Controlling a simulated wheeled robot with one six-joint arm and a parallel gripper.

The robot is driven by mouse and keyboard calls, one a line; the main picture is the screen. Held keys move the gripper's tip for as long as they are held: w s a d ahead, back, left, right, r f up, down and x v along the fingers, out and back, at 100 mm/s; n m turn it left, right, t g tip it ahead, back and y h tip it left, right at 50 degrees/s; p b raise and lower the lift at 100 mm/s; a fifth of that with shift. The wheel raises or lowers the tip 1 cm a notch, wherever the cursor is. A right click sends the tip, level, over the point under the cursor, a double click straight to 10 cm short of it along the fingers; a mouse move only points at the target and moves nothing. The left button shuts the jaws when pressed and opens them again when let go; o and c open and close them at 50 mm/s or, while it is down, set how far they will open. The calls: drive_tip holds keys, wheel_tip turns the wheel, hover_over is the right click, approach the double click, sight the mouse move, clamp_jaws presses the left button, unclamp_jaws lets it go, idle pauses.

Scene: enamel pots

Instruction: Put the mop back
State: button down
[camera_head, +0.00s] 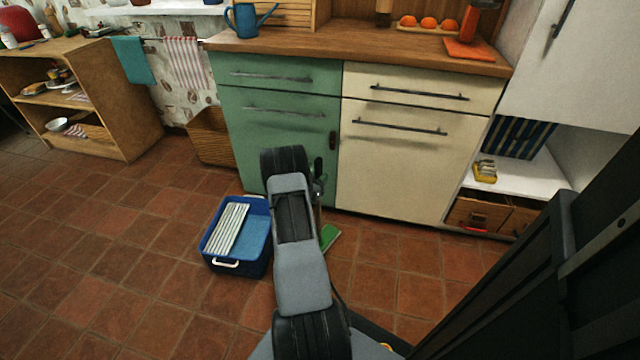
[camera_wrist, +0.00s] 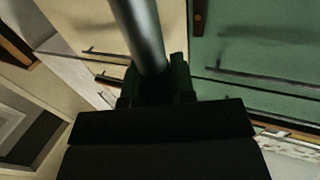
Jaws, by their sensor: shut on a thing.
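The mop's grey pole (camera_wrist: 140,35) runs up from between my gripper's fingers (camera_wrist: 157,88) in the wrist view. My gripper is shut on it. In the head view my gripper (camera_head: 318,188) is in front of the green cabinet, mostly hidden behind my own arm, and most of the pole is hidden too. A flat green piece (camera_head: 330,237) shows at floor level just right of my arm; it looks like the mop's head, but its join to the pole is hidden. A blue bucket (camera_head: 238,266) with a white slatted part and white handle stands on the floor left of my arm.
Green (camera_head: 275,137) and cream (camera_head: 410,160) cabinets stand behind, under a wooden worktop (camera_head: 370,48). A wicker basket (camera_head: 208,140) and wooden shelf unit (camera_head: 120,120) are at left. A low white shelf (camera_head: 520,172) is at right. The tiled floor at left is clear.

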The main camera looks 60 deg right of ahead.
drive_tip(key=shift+f, duration=0.8)
drive_tip(key=shift+f+b, duration=0.2)
drive_tip(key=shift+b, duration=0.1)
drive_tip(key=c, duration=1)
unclamp_jaws()
drive_tip(key=shift+o, duration=0.2)
drive_tip(key=shift+r, duration=0.1)
